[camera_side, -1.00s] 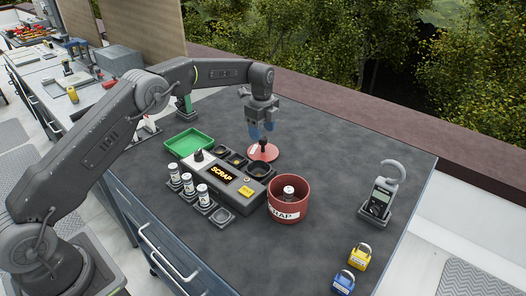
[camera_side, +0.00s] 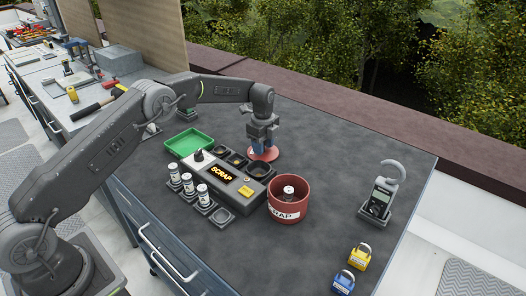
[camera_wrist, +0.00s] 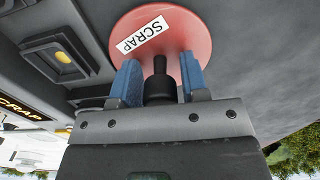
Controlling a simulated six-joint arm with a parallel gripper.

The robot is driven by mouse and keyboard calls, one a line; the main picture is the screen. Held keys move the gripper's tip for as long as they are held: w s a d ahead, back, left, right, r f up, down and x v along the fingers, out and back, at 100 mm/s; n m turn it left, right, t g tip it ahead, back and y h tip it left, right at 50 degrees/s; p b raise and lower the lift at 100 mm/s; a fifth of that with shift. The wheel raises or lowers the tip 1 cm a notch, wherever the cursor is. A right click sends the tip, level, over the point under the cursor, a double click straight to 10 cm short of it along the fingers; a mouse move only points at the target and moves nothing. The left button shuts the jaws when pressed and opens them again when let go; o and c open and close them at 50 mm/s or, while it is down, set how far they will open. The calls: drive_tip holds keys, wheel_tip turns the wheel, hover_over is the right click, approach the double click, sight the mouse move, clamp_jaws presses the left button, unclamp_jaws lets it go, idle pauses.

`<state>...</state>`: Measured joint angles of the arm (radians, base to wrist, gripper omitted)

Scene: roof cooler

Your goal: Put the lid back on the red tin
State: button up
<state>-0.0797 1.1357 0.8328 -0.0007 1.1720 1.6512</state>
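The red lid (camera_side: 274,155) lies flat on the dark bench top behind the tester. Its black knob (camera_wrist: 160,85) and its SCRAP label (camera_wrist: 142,34) show in the wrist view. My gripper (camera_side: 265,146) is low over the lid, pointing down. In the wrist view its blue fingers stand on either side of the knob, with a gap on each side, so it is open and not clamped on it. The red tin (camera_side: 288,212) stands uncovered nearer the camera, with a SCRAP label and a pale-topped cylinder (camera_side: 289,191) inside.
A grey tester with a SCRAP display (camera_side: 221,171) lies left of the tin. Several white cylinders (camera_side: 188,183) stand in holders before it. A green tray (camera_side: 188,143) is at left. A meter (camera_side: 379,202) and two padlocks (camera_side: 360,256) are at right. Bench between tin and meter is clear.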

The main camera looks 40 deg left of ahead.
drive_tip(key=c, duration=0.7)
drive_tip(key=shift+r, duration=0.15)
